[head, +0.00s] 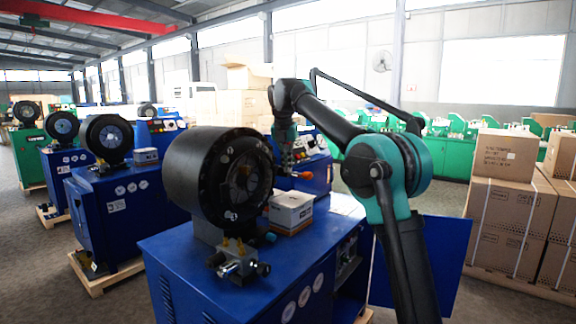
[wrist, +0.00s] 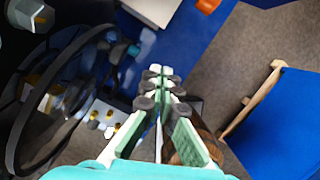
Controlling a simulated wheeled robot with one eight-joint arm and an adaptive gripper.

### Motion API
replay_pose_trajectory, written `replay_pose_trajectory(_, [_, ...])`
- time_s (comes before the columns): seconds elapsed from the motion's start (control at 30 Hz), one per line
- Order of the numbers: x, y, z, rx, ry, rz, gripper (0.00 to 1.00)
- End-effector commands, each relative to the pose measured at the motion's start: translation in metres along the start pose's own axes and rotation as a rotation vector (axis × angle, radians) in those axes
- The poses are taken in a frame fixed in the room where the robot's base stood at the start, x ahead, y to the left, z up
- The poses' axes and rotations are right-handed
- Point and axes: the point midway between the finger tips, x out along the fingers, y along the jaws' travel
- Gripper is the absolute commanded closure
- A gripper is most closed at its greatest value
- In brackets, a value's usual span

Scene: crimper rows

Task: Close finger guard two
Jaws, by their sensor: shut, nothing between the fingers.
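The nearest crimper (head: 189,167) has a round black head with a dark, ringed front face, on a blue cabinet (head: 205,255). In the wrist view a thin dark hoop (wrist: 86,107) stands at the left, around the front of the head. I cannot tell for sure whether it is finger guard two or how far it is swung; no number is readable. My gripper (wrist: 161,78) is shut and empty, to the right of the hoop and apart from it in the picture. In the head view my gripper (head: 283,150) is small, right of the crimper head.
A small white box (head: 291,208) and a brass-and-metal fitting (head: 238,262) sit by the head. A blue panel (head: 447,258) stands open at the cabinet's right; it also shows in the wrist view (wrist: 275,125). Stacked cartons (head: 505,205) stand right; more crimpers (head: 108,140) stand left.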

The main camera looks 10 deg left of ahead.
Motion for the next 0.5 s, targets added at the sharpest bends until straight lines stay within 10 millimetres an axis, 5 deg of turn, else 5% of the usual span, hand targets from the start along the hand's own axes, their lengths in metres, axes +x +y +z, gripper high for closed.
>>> replay_pose_trajectory(0.5, [-0.062,-0.014,0.007,0.0,0.0,0.0,1.0])
